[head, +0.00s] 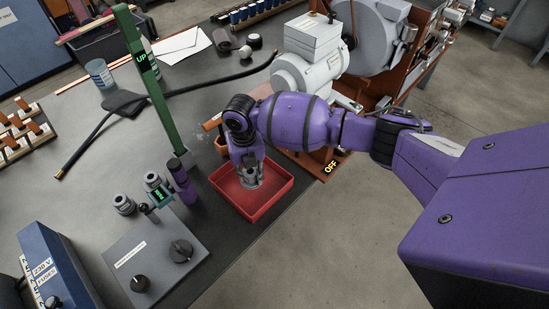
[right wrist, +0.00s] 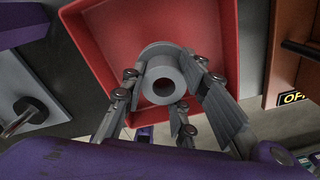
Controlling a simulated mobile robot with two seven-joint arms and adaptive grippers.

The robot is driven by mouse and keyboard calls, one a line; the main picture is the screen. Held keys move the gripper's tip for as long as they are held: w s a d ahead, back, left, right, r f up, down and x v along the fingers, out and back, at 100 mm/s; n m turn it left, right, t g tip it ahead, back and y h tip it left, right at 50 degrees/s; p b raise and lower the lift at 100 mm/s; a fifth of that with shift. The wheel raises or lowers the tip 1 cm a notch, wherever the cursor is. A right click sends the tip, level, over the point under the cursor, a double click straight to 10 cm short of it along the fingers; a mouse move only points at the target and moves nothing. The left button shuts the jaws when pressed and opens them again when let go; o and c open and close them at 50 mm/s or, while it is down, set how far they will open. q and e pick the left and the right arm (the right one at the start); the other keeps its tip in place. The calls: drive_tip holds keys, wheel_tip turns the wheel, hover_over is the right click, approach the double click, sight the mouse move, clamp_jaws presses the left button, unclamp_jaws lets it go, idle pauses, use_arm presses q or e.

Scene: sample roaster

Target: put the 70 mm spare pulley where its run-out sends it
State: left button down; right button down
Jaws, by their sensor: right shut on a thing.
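My right gripper (head: 249,178) reaches down into the red tray (head: 280,202) at the bench's front edge. It is shut on a grey pulley (right wrist: 165,72) with a raised hub and a dark bore. In the right wrist view, the fingers stand around the hub, and the red tray (right wrist: 226,22) lies behind the pulley. The pulley is low over or on the tray floor; I cannot tell if it touches. In the head view the gripper hides most of it. A small gauge with a green display (head: 159,194) stands left of the tray; its reading is too small to read. My left gripper is not in view.
A green post (head: 150,90) marked UP stands behind the gauge. A grey control box (head: 155,262) with black knobs is at front left. A grey machine (head: 310,70) on a reddish-brown base marked OFF (head: 330,166) stands right of the tray. A blue fuse box (head: 60,265) is front left.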

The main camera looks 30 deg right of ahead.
sight(248, 175)
drive_tip(key=shift+w+f, duration=0.1)
drive_tip(key=shift+w, duration=0.25)
drive_tip(key=shift+w+f, duration=0.1)
drive_tip(key=shift+f, duration=1.4)
drive_tip(key=shift+f, duration=0.15)
drive_tip(key=c, duration=1.4)
unclamp_jaws()
drive_tip(key=shift+f, duration=0.1)
drive_tip(key=shift+r, duration=0.3)
drive_tip(key=shift+r+p, duration=0.3)
drive_tip(key=shift+r, duration=5.6)
